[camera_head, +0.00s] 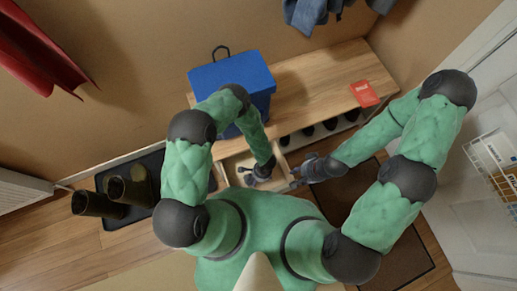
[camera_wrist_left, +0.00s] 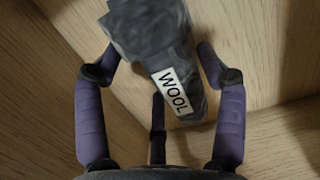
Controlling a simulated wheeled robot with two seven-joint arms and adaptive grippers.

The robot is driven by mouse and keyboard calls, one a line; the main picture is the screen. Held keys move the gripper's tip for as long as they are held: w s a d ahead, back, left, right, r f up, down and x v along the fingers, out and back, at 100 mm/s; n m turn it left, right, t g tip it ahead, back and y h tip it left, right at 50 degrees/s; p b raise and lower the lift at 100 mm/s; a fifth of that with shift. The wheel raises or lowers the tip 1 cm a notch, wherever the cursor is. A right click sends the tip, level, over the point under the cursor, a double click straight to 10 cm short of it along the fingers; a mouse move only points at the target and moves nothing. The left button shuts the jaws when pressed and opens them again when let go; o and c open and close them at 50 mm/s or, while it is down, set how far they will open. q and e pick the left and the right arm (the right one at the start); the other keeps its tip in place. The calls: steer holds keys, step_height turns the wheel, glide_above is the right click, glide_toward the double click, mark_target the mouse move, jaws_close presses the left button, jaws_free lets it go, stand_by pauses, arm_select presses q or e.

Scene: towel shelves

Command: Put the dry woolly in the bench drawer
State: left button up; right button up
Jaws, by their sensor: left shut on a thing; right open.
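The woolly (camera_wrist_left: 155,45) is a dark grey piece of knitwear with a white tag reading WOOL in the left wrist view. My left gripper (camera_head: 257,174) is shut on it, with fingers on either side. Pale wooden boards, like a drawer floor and walls, lie behind it in that view. In the head view the bench drawer (camera_head: 226,166) is pulled open, and my left gripper is over or inside it. I cannot tell whether the woolly touches the floor. My right gripper (camera_head: 297,172) is open at the drawer's right front edge.
A blue box with a lid (camera_head: 232,75) stands on the wooden bench (camera_head: 330,78), with a red card (camera_head: 364,93) further right. Dark shoes (camera_head: 308,130) sit under the bench. Boots (camera_head: 115,195) stand on a black tray at left. A wire basket (camera_head: 492,160) hangs at right.

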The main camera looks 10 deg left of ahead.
arm_select(q)
steer(key=shift+f, duration=0.2)
steer(key=o, duration=1.2)
steer(key=shift+r, duration=0.15)
